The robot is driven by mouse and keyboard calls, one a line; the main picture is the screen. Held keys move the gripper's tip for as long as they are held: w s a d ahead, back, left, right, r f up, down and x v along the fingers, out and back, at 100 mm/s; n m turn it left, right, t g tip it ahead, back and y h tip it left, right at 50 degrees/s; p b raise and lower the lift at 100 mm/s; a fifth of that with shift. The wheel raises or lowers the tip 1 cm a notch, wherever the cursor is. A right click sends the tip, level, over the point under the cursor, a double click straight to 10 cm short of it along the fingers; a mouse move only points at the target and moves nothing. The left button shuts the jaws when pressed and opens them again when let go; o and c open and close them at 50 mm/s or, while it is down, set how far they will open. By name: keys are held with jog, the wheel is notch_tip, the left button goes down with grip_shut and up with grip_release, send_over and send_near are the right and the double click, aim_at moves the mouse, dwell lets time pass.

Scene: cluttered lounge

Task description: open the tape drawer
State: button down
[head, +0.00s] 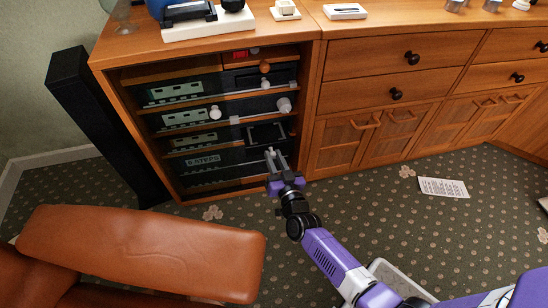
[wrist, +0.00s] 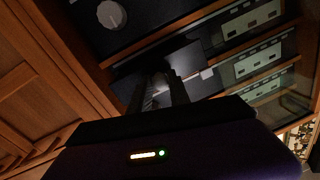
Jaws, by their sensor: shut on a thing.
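The tape drawer (head: 265,132) is a dark panel with a pale outline, low on the right of the open-fronted hi-fi shelves. In the wrist view a grey panel, which seems to be the drawer (wrist: 185,62), lies just beyond my fingers. My gripper (head: 271,154) is at the drawer's lower front edge, with its fingers pointing into the cabinet. It also shows in the wrist view (wrist: 160,88). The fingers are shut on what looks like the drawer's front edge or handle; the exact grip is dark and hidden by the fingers. I cannot tell how far the drawer stands out.
The wooden cabinet (head: 309,105) has a dark glass pane (head: 185,120) over its left shelves. White knobs (head: 284,104) stick out above the drawer. A leather seat (head: 140,248) is at lower left, a black speaker (head: 100,120) behind it. A paper (head: 443,187) lies on open carpet.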

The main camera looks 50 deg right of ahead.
dwell(0.3)
jog(key=a+p+v, duration=0.1)
jog(key=p+v, duration=0.4)
jog(key=v, duration=0.5)
jog(key=shift+w+a, duration=0.1)
jog(key=c, duration=1.2)
grip_release()
jog(key=shift+c, duration=0.2)
